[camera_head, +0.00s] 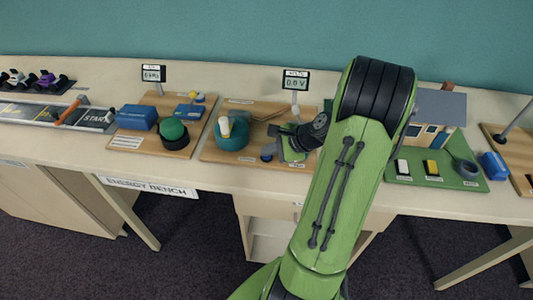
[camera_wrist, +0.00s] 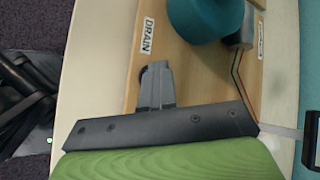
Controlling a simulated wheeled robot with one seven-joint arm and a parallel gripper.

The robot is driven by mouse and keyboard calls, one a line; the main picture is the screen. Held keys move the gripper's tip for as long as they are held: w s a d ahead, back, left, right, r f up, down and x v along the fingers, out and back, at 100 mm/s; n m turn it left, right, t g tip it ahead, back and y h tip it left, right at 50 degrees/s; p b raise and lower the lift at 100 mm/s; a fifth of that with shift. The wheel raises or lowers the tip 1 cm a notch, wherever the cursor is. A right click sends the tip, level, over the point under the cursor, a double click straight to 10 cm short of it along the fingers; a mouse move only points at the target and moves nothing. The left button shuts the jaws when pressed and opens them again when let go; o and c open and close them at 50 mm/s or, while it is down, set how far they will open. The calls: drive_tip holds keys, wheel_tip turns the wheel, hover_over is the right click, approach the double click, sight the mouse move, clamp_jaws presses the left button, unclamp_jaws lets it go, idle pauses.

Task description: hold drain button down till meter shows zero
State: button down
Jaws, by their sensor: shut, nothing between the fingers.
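The meter (camera_head: 296,80) stands on a post at the back of the middle wooden board (camera_head: 215,150). Its small display appears to read 0.0 V. My gripper (camera_head: 272,153) is low over the front of that board, its fingers shut and empty. In the wrist view the closed fingertips (camera_wrist: 155,70) point toward the white DRAIN label (camera_wrist: 147,36). The drain button is not clearly visible; the fingertips seem to cover its place. I cannot tell whether they press it.
A teal round device (camera_head: 231,134) with a pale handle stands left of my gripper. Further left is a board with a green dome (camera_head: 173,130). A green board (camera_head: 440,170) with a model house lies right of my arm. The bench front edge is close.

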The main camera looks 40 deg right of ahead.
sight(269, 157)
drive_tip(key=shift+f, duration=0.1)
idle(0.3)
drive_tip(key=shift+r+p, duration=1.1)
drive_tip(key=shift+p, duration=0.05)
wheel_tip(269, 157, up, 5)
drive_tip(key=p, duration=0.5)
